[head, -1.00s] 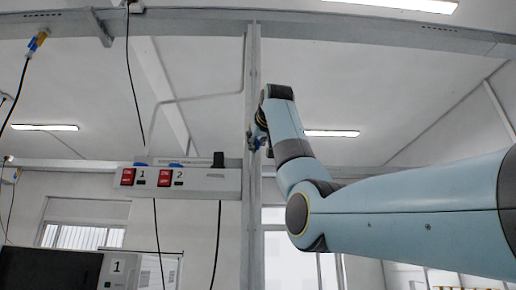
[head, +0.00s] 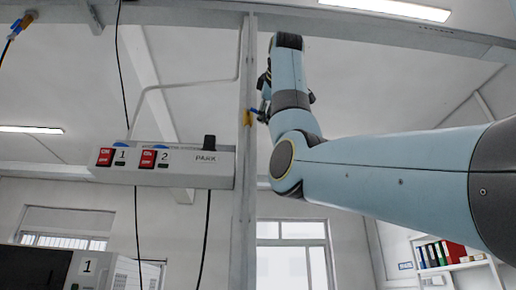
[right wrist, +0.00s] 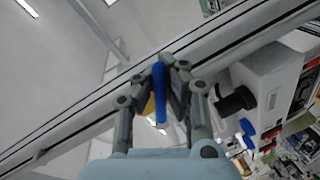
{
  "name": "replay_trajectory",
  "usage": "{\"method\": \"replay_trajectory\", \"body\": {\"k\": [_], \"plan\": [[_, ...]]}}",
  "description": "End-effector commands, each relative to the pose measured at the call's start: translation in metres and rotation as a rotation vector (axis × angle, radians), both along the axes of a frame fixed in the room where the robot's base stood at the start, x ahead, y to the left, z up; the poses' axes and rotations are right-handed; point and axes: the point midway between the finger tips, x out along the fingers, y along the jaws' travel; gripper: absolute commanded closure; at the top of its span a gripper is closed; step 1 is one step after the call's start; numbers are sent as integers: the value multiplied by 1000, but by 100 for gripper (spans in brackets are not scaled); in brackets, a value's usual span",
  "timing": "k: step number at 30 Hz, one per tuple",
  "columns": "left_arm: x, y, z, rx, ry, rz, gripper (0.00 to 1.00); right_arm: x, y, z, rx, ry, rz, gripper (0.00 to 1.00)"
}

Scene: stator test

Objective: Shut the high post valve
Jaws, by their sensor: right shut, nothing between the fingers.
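The high post valve has a yellow body (head: 248,119) and a blue handle (head: 259,114), on the grey upright post (head: 246,190) in the head view. My right gripper (head: 263,82) is beside the post near the valve, partly hidden behind my own wrist. In the right wrist view the blue handle (right wrist: 160,92) shows upright between the two finger linkages, with a bit of yellow body (right wrist: 149,106) behind it. The fingers of my right gripper (right wrist: 168,66) are close together and hold nothing. I cannot tell whether they touch the handle. My left gripper is out of view.
A switch box (head: 180,165) with red switches and a black knob (head: 209,142) is fixed left of the post. A horizontal beam (head: 190,17) crosses above. Black cables hang at the left. A shelf with binders (head: 440,252) stands far right.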

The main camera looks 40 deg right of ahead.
Motion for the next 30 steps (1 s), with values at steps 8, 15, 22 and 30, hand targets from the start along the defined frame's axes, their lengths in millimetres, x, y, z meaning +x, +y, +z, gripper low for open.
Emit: {"method": "replay_trajectory", "body": {"k": [8, 15, 22, 30], "plan": [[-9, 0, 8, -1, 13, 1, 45, -5, -3, 15, -200, 126, 3, 100], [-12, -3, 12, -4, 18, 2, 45, -6, -4, 23, -325, 201, 3, 100], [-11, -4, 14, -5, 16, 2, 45, -6, -4, 27, -389, 239, 3, 100], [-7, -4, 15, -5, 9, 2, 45, -6, -4, 28, -409, 251, 4, 100]]}}
